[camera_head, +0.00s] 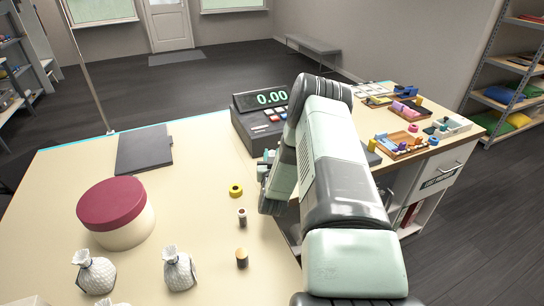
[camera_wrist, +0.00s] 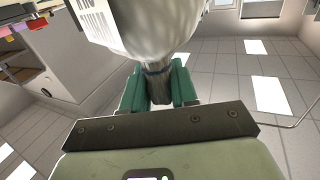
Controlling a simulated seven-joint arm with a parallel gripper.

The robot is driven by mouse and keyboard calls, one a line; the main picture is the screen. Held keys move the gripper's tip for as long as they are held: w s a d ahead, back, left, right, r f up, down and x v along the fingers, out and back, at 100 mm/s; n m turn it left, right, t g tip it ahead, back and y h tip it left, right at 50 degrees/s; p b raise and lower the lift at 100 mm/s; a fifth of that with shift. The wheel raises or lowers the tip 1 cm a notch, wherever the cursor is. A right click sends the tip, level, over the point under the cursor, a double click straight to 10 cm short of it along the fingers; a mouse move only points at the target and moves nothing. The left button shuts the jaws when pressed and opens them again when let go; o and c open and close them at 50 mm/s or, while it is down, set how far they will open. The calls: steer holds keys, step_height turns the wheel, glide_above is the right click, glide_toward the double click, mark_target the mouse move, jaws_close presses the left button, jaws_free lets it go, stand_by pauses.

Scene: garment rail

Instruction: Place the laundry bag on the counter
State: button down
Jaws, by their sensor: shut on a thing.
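My gripper (camera_wrist: 158,88) has green fingers that are shut on the gathered neck of a white cloth bag, the laundry bag (camera_wrist: 165,35). A dark blue tie shows around its neck just beyond the fingers. The bag's body fills the top middle of the wrist view, partly cut off by the frame. In the head view my arm hides the held bag, and only part of my gripper (camera_head: 268,165) shows, near the front of the cash register. The cream counter (camera_head: 190,150) spreads to the left of my arm.
The cash register (camera_head: 258,125) stands behind. The counter's middle has bare room.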

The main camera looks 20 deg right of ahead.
steer(key=c, duration=0.9)
jaws_free()
steer(key=shift+f, duration=0.15)
steer(key=shift+o, duration=0.2)
steer(key=shift+r, duration=0.2)
steer(key=v, duration=1.2)
steer(key=shift+f, duration=0.1)
